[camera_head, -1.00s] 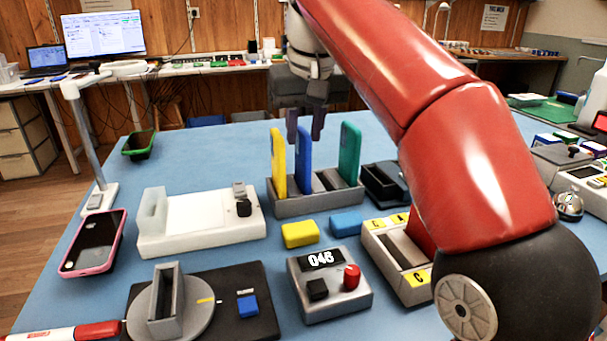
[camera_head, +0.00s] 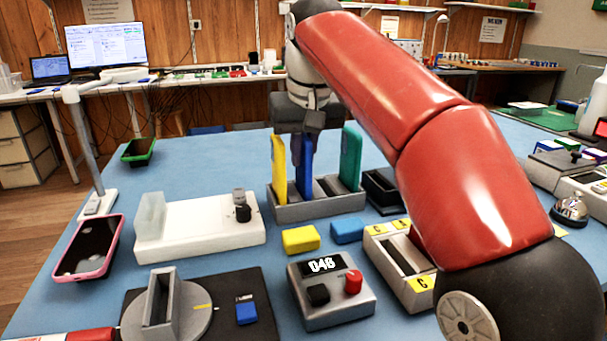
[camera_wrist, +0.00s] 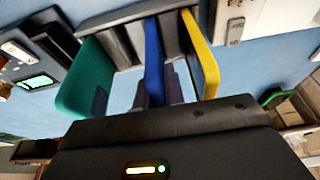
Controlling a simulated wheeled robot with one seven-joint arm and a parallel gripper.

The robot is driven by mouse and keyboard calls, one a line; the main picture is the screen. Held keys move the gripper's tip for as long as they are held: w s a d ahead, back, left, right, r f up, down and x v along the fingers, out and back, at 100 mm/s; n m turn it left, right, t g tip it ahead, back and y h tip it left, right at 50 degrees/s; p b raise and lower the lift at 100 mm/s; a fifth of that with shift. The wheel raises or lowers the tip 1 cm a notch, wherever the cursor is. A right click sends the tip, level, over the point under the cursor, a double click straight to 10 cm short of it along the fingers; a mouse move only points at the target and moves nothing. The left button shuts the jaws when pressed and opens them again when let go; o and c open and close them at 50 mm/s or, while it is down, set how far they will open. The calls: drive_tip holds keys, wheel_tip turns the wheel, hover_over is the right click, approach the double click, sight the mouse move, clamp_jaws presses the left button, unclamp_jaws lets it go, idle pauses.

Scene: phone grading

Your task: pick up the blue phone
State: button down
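The blue phone (camera_head: 305,172) stands on edge in a slot of the grey rack (camera_head: 318,208), between a yellow phone (camera_head: 279,168) and a teal-green phone (camera_head: 350,165). My gripper (camera_head: 305,130) is directly above the rack, at the blue phone's top edge. In the wrist view, the two dark fingers of my gripper (camera_wrist: 157,90) lie one on each side of the blue phone (camera_wrist: 154,55). They are very close to its faces; whether they touch it or leave a thin gap cannot be made out. The phone's lower end is hidden in the slot.
The yellow phone (camera_wrist: 200,55) and the green phone (camera_wrist: 88,80) flank the fingers closely. A white device (camera_head: 200,238), a yellow block (camera_head: 300,239), a blue block (camera_head: 347,231) and a counter box reading 048 (camera_head: 330,292) surround the rack. A pink-framed phone (camera_head: 88,247) lies at left.

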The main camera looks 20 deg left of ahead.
drive_tip(key=shift+r+p, duration=1.2)
drive_tip(key=shift+p, duration=0.2)
drive_tip(key=shift+r, duration=1.1)
